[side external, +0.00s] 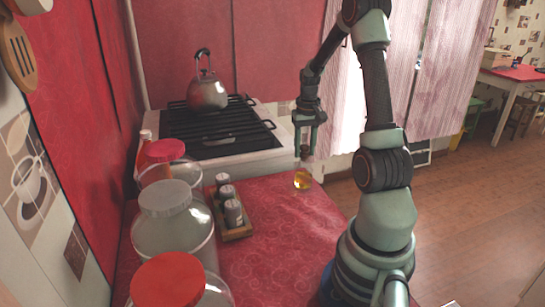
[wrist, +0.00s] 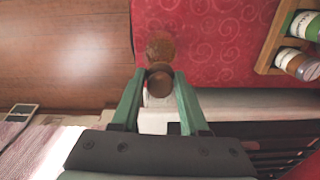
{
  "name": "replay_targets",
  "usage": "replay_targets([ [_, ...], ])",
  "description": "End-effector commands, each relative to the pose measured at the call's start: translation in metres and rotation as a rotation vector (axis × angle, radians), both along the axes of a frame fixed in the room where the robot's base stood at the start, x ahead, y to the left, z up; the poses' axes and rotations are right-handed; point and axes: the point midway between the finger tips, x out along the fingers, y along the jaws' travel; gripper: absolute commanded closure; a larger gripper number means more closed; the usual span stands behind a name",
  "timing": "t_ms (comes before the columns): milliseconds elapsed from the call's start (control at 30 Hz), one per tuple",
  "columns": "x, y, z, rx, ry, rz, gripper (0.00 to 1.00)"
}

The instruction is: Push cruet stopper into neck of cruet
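The cruet (side external: 302,180) is a small clear vessel with amber liquid, standing upright near the right edge of the red counter. My gripper (side external: 306,150) points down above it. The brown stopper (side external: 304,152) is between the fingertips, just over the cruet's neck. In the wrist view, my gripper (wrist: 159,77) has both fingertips against the sides of the round brown stopper (wrist: 159,84). A brown rounded shape beyond it appears to be the cruet (wrist: 160,46). I cannot tell whether the stopper touches the neck or is inside it.
Large jars with red and grey lids (side external: 165,198) stand at the left. A wooden tray (side external: 238,234) holds small spice jars. A stove (side external: 218,140) with a kettle (side external: 207,93) is behind. The red counter (side external: 285,230) is clear in front of the cruet.

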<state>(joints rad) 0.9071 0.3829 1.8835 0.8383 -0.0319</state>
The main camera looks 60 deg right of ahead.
Motion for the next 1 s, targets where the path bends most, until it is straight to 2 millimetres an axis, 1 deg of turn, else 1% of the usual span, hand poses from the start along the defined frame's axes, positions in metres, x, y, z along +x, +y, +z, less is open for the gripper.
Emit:
replay_targets([
  [33,-0.008,0.010,-0.016,0.033,0.026,-0.001,0.26],
  [433,-0.007,0.009,-0.014,0.031,0.025,-0.001,0.26],
  [567,-0.006,0.008,-0.009,0.028,0.022,-0.001,0.26],
  [667,-0.006,0.007,0.003,0.026,0.020,-0.001,0.26],
  [767,-0.006,0.007,0.021,0.024,0.019,-0.001,0.26],
  [1000,-0.006,0.007,0.073,0.024,0.019,-0.001,0.26],
])
